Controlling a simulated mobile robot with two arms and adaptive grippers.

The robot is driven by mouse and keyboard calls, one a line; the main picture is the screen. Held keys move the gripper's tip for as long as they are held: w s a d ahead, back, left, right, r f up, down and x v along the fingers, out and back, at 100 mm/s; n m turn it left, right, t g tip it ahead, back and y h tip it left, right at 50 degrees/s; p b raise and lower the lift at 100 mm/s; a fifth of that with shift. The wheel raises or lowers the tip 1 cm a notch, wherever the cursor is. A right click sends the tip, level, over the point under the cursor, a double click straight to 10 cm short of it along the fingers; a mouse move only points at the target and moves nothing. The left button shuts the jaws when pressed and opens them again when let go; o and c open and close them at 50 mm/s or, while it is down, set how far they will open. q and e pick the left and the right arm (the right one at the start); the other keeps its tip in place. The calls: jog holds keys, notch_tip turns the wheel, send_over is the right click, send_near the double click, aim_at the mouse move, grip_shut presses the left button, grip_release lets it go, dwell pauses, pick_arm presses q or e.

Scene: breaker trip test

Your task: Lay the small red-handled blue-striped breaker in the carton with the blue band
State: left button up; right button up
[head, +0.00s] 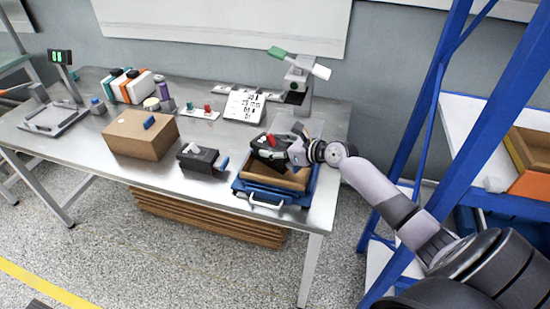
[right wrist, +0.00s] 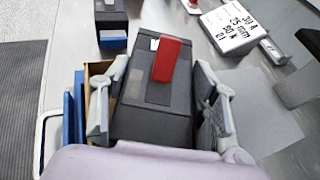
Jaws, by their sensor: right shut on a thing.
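My right gripper (head: 284,150) is shut on a dark grey breaker with a red handle (head: 270,141). In the right wrist view the breaker (right wrist: 150,125) sits between both fingers (right wrist: 158,112), its red handle facing up. No blue stripe shows on its visible faces. It is above an open brown carton (head: 296,180) with blue around it at the table's front right. Whether the blue is a band or a separate tray with a white handle is hard to tell. The carton's wall also shows in the right wrist view (right wrist: 98,68). My left gripper is out of view.
Another dark breaker (head: 200,157), with a pale handle and blue end, stands left of the carton. A closed brown box (head: 127,138) is farther left. A printed card (head: 244,105) and a press-like stand (head: 297,80) are behind. A blue-framed shelf (head: 425,115) stands right.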

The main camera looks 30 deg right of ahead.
jog(key=shift+f+b, duration=0.45)
jog(key=shift+f, duration=1.45)
jog(key=o, duration=1.7)
jog(key=shift+f, duration=0.2)
jog(key=shift+c, duration=0.2)
jog(key=shift+r, duration=0.1)
jog(key=v, duration=1.2)
